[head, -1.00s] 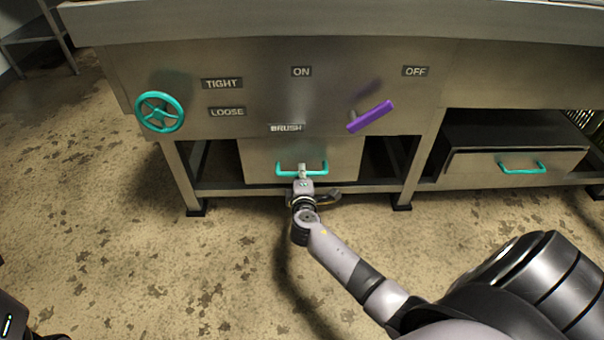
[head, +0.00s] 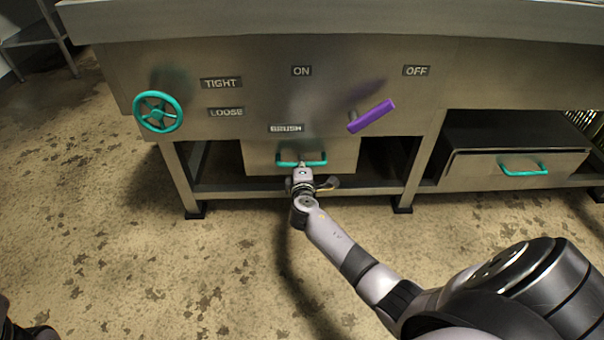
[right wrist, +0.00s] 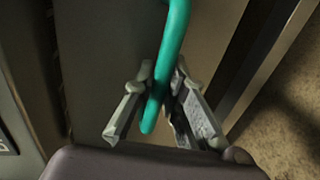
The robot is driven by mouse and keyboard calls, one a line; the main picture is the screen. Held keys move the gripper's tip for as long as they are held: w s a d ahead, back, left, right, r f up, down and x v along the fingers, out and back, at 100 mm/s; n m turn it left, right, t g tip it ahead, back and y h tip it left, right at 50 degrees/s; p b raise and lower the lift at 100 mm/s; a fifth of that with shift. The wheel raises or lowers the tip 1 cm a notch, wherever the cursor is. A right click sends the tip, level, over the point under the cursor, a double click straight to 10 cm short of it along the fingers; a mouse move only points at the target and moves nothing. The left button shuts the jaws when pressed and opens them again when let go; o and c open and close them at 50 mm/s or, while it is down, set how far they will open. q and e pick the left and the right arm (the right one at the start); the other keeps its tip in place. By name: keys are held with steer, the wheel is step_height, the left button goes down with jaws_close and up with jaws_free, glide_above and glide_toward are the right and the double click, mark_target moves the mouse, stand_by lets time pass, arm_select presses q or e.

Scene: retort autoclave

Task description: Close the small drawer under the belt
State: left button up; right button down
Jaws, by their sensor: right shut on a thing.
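The middle drawer (head: 340,160) under the machine body has a grey metal front and a teal bar handle (head: 315,161). My right gripper (head: 302,167) is at that handle and shut on it. In the right wrist view, the two fingers (right wrist: 163,78) sit on either side of the teal handle (right wrist: 172,45), with the drawer front (right wrist: 115,45) behind. The head view does not clearly show whether the drawer front is flush with the frame. My left gripper is not identifiable in view.
A second, wider drawer (head: 480,172) with a teal handle (head: 523,169) is at the right. Above are a teal wheel (head: 158,111) and a purple lever (head: 371,116). Table legs (head: 181,180) flank the middle drawer. The floor in front is clear.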

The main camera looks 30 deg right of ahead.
steer(key=shift+w+d+r, duration=0.1)
steer(key=shift+r, duration=0.05)
steer(key=c, duration=1.9)
jaws_free()
steer(key=shift+w, duration=0.1)
steer(key=o, duration=0.3)
steer(key=shift+s+a, duration=0.25)
steer(key=shift+s, duration=0.15)
steer(key=v, duration=1.1)
